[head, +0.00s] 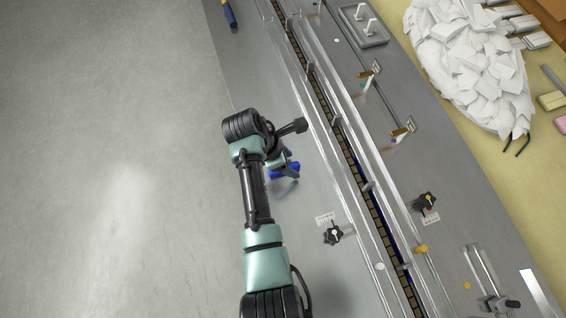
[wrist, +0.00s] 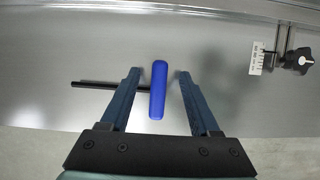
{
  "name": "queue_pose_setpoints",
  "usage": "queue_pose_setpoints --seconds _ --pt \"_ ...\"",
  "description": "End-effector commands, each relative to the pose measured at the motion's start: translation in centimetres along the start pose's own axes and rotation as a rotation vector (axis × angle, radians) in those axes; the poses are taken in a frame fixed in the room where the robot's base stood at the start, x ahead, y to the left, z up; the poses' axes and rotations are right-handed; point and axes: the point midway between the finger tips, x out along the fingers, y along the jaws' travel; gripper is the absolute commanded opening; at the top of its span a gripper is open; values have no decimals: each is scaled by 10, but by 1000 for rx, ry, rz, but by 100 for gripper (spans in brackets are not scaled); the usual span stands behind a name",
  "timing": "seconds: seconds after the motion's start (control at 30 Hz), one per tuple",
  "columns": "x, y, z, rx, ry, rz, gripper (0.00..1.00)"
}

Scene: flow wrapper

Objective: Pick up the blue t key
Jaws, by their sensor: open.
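The blue t key (wrist: 158,90) lies on the grey metal machine top. In the wrist view its blue handle points away from me and its thin dark shaft sticks out to the left, passing by the left finger. My gripper (wrist: 156,76) is open, with one finger on each side of the blue handle and a gap on both sides. In the head view the blue t key (head: 287,170) shows partly, beside and under my gripper (head: 286,166); my arm hides the rest. I cannot tell how high the fingers are above the surface.
A black star knob (head: 333,233) with a scale plate stands near the key; the knob also shows in the wrist view (wrist: 299,62). A long conveyor channel with rails (head: 340,130) runs to the right. A blue and yellow tool (head: 229,14) lies at the far edge.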

Motion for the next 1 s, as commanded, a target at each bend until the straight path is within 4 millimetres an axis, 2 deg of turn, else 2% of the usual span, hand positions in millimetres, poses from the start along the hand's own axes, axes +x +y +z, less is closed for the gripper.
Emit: queue_pose_setpoints --seconds 0.13,0.37,0.7,1.0 --pt "11 0 0 1 0 0 62" --pt "12 0 0 1 0 1 62" --pt "12 0 0 1 0 1 1" --pt "12 0 0 1 0 1 0"
